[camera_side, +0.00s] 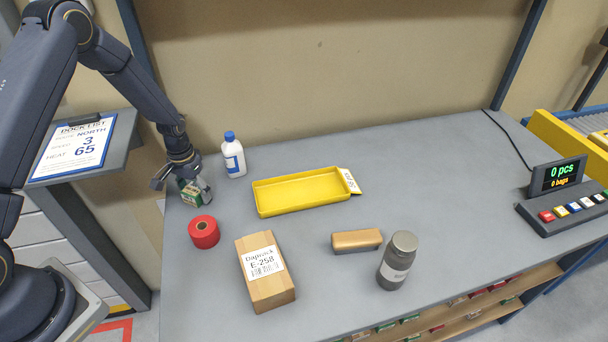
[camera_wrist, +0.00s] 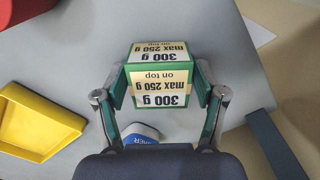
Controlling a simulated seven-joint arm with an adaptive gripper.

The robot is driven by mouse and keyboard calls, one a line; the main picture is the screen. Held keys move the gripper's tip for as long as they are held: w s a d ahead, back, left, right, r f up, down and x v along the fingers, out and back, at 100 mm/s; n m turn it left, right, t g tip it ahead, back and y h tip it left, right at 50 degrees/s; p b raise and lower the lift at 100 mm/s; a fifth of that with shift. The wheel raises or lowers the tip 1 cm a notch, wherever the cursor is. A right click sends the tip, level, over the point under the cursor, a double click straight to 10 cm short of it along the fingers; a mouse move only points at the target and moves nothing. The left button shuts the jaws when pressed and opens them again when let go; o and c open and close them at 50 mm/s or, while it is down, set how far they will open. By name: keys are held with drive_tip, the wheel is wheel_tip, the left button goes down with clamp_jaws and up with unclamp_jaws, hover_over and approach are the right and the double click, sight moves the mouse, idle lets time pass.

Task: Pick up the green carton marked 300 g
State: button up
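The green carton (camera_wrist: 161,82) has cream labels reading 300 g, max 250 g on top. In the side view the carton (camera_side: 191,192) is at the left end of the grey table, left of the white bottle. My gripper (camera_wrist: 161,76) has one finger on each side of it. The fingers appear to press against its two sides. In the side view my gripper (camera_side: 186,186) comes down over the carton and hides part of it. I cannot tell whether the carton's underside touches the table.
Near the carton are a red tape roll (camera_side: 204,232), a white bottle with a blue cap (camera_side: 234,160) and an empty yellow tray (camera_side: 262,207).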

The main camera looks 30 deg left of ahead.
drive_tip(key=c, duration=1)
drive_tip(key=shift+c, duration=0.5)
drive_tip(key=shift+r, duration=0.1)
